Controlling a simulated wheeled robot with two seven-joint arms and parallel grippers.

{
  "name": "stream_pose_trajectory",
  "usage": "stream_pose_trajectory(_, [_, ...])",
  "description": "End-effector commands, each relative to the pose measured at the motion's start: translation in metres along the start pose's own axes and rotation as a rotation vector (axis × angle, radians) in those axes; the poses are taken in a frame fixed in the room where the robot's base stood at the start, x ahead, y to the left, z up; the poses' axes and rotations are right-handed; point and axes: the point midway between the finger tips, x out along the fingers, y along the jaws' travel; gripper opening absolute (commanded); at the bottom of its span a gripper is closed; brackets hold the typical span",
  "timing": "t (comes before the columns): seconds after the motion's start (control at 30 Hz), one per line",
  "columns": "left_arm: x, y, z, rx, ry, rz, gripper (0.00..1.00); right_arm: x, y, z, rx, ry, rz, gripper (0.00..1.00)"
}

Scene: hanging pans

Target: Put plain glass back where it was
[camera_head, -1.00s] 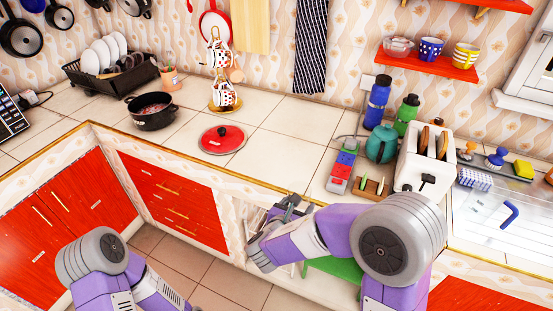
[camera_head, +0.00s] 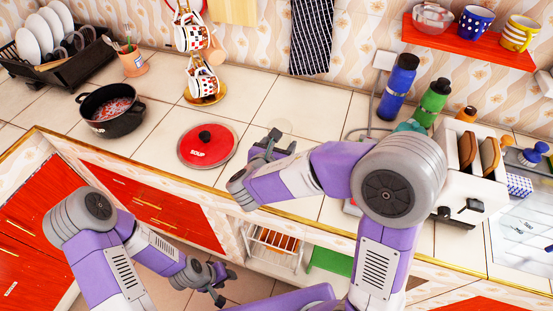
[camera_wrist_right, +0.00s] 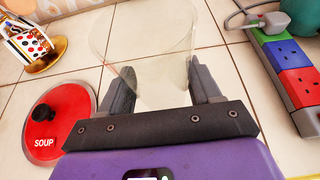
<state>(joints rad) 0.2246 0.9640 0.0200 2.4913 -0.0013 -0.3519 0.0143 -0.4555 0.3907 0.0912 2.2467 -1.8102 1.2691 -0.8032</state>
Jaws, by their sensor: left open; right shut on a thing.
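The plain glass (camera_wrist_right: 150,35) is clear and see-through, and it stands between the fingers of my right gripper (camera_wrist_right: 163,80) in the right wrist view. My right gripper (camera_head: 270,143) is shut on it over the tiled counter, to the right of the red SOUP lid. The glass is only a faint outline in the head view, and I cannot tell whether it touches the counter. My left gripper (camera_head: 222,287) is open and empty, low in front of the cabinets.
The red SOUP lid (camera_head: 207,145) and a black pot (camera_head: 111,108) lie to the left. A cup stand (camera_head: 202,94) is behind. A power strip (camera_wrist_right: 285,60), bottles (camera_head: 398,88) and a toaster (camera_head: 470,178) are to the right. A red wall shelf (camera_head: 468,48) holds cups. Tiles behind the gripper are clear.

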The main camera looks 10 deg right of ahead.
Motion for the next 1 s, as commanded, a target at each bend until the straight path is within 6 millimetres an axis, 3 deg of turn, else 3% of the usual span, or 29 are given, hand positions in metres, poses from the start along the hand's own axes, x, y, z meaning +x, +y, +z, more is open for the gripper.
stream_pose_trajectory(0.1, [0.011, -0.004, 0.0, -0.001, -0.001, 0.0, 0.43, 0.01, 0.0, -0.025, -0.004, 0.001, -0.001, 0.19])
stream_pose_trajectory(0.37, [0.018, -0.007, -0.001, 0.0, 0.0, 0.0, 0.43, 0.019, 0.0, -0.044, -0.001, 0.0, -0.002, 0.19])
stream_pose_trajectory(0.53, [0.027, -0.01, -0.001, 0.0, 0.0, 0.0, 0.43, 0.028, 0.0, -0.067, -0.003, 0.0, -0.002, 0.19])
stream_pose_trajectory(0.97, [0.031, -0.012, -0.002, 0.0, 0.0, 0.0, 0.43, 0.031, 0.0, -0.074, 0.001, -0.002, -0.001, 0.19])
stream_pose_trajectory(1.0, [0.03, -0.011, -0.002, 0.0, 0.0, 0.0, 0.43, 0.031, 0.0, -0.073, 0.0, 0.0, -0.001, 0.69])
